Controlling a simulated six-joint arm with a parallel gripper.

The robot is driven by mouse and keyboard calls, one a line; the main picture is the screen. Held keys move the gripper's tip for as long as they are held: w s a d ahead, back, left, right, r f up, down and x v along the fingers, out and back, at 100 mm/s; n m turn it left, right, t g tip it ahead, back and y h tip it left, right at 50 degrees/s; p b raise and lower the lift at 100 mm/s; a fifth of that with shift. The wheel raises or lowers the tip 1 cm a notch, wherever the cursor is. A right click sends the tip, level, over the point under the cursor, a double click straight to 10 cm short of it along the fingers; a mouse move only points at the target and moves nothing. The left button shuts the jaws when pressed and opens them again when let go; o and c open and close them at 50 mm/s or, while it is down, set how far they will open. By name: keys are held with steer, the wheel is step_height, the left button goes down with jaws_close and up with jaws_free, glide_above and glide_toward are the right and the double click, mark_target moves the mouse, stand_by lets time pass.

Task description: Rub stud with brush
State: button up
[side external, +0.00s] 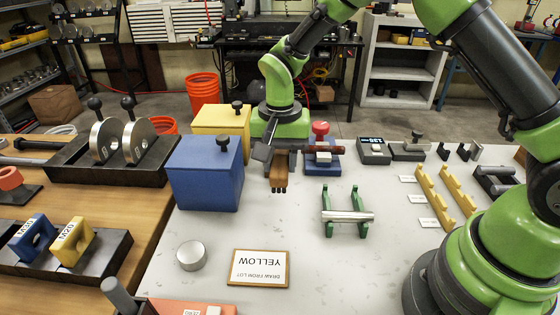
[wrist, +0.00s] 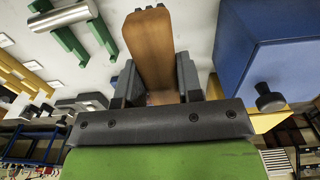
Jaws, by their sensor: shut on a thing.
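My gripper (side external: 279,160) is shut on a brown wooden brush (side external: 279,177), which hangs with its short dark bristles pointing down above the grey bench. In the wrist view, the brush (wrist: 150,50) sits between the two dark fingers of my gripper (wrist: 155,80). A silver rod (side external: 350,216), which looks like the stud, lies across a green two-legged stand (side external: 328,214), to the right of the brush and apart from it. In the wrist view, the rod (wrist: 62,17) shows at upper left over the green stand (wrist: 72,42).
A blue box (side external: 205,175) with a black knob stands close left of the brush, a yellow box (side external: 222,120) behind it. A blue clamp (side external: 322,163) with a red knob stands behind the stand. A "YELLOW" card (side external: 259,267) and silver disc (side external: 191,255) lie in front.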

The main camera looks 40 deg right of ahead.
steer(key=w+d+r+m, duration=0.15)
steer(key=d+m, duration=0.35)
steer(key=d, duration=0.6)
steer(key=w+d+r+m, duration=0.15)
steer(key=d+m, duration=0.25)
steer(key=d, duration=0.7)
steer(key=shift+s+a+f, duration=0.1)
steer(key=shift+a+f, duration=0.05)
steer(key=shift+f, duration=1.2)
steer(key=shift+a+f, duration=0.1)
steer(key=shift+f, duration=1.2)
step_height(320, 180, down, 2)
steer(key=shift+f, duration=0.1)
steer(key=shift+w+a, duration=0.55)
steer(key=shift+w, duration=0.05)
steer(key=shift+c, duration=0.6)
steer(key=shift+w+a, duration=1.75)
steer(key=shift+s+d, duration=2.35)
steer(key=shift+w+a, duration=2.15)
steer(key=shift+s+d, duration=2.2)
step_height(320, 180, up, 8)
steer(key=shift+a, duration=0.2)
